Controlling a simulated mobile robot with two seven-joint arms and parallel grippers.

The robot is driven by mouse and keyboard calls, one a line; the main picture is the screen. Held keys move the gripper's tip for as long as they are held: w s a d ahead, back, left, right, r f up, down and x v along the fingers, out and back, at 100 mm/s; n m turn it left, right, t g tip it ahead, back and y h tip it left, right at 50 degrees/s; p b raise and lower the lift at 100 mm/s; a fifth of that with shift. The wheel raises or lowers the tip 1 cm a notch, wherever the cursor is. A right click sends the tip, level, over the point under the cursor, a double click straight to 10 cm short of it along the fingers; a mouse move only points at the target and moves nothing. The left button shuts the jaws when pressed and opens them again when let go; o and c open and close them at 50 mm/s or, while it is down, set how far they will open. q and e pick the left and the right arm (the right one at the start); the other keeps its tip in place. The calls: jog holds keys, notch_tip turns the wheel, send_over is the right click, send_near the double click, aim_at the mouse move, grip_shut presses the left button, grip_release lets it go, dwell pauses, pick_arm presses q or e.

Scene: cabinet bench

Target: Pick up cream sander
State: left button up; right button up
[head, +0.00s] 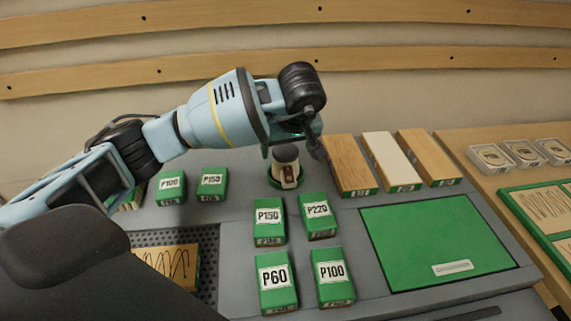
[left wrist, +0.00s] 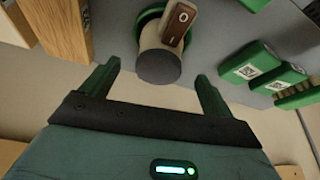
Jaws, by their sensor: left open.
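The cream sander (head: 286,168) stands upright on a green round base on the grey bench, with a dark grey top and a brown switch plate on its side. In the left wrist view the sander (left wrist: 165,45) sits just ahead of the fingers, centred between them. My left gripper (head: 310,140) is above and beside the sander in the head view, partly hidden by its own wrist. In the left wrist view the left gripper (left wrist: 155,80) is open and empty, its two green fingers apart on either side of the sander's top. My right gripper is not in view.
Wood blocks (head: 348,165) stand close to the right of the sander. Green grit boxes, such as P150 (head: 269,221) and P220 (head: 318,214), sit in front. A green mat (head: 435,240) lies to the right. Smaller green boxes (head: 212,184) stand left.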

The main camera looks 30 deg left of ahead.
aim_at(287, 152)
pick_arm(q)
jog(key=shift+x, duration=2.95)
jog(key=shift+w, duration=0.1)
jog(key=shift+r, duration=0.15)
jog(key=c, duration=1.5)
jog(key=shift+r, duration=5)
jog(key=shift+c, duration=0.2)
jog(key=o, duration=0.8)
jog(key=c, duration=0.5)
